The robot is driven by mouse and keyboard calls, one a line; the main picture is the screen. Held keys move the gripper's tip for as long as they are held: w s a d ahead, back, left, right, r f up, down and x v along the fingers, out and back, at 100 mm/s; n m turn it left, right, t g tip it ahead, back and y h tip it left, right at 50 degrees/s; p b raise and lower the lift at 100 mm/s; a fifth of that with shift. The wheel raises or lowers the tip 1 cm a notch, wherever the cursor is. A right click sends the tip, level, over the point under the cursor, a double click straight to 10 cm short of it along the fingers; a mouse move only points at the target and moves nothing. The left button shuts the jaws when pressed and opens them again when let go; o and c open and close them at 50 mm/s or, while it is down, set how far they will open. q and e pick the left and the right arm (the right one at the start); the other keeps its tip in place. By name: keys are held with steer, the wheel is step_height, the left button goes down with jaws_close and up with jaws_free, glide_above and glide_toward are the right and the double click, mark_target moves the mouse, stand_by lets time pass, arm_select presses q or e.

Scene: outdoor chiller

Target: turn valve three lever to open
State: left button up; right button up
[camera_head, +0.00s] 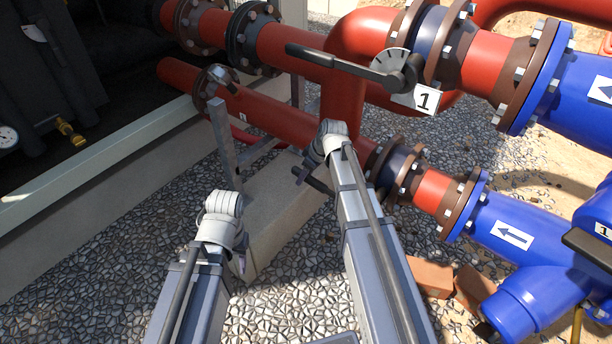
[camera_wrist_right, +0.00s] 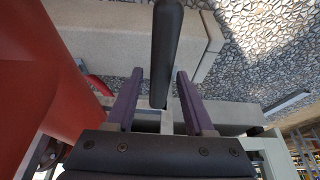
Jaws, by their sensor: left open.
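In the right wrist view a black lever handle (camera_wrist_right: 167,45) runs down between the two purple fingers of my right gripper (camera_wrist_right: 159,73). The fingers are apart, with a gap beside the handle, so the gripper is open around it. In the head view my right wrist (camera_head: 327,143) is at the lower red pipe and hides much of that place. My left gripper (camera_head: 239,263) hangs low at the left, open and away from the levers; its wrist mostly hides it. A black lever with a dial (camera_head: 392,68) on the upper pipe carries tag 1 (camera_head: 424,98). No tag 3 is visible.
A red pipe (camera_head: 255,110) runs to a lower flanged joint and a blue fitting (camera_head: 515,235). A concrete block (camera_head: 285,205) and a metal bracket (camera_head: 225,145) stand near my arms. Bricks (camera_head: 430,275) lie on the pebbled ground. A gauge (camera_head: 8,137) is at left.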

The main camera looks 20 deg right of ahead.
mark_target(305, 181)
jaws_close()
stand_by(0.8)
steer(key=f, duration=0.1)
steer(key=b, duration=0.1)
steer(key=f+b, duration=0.1)
steer(key=shift+w+a+f+g+h, duration=0.15)
steer(key=shift+w+f+g+h, duration=0.15)
steer(key=shift+f+g+h, duration=0.1)
steer(key=shift+f, duration=0.15)
steer(key=shift+s, duration=0.2)
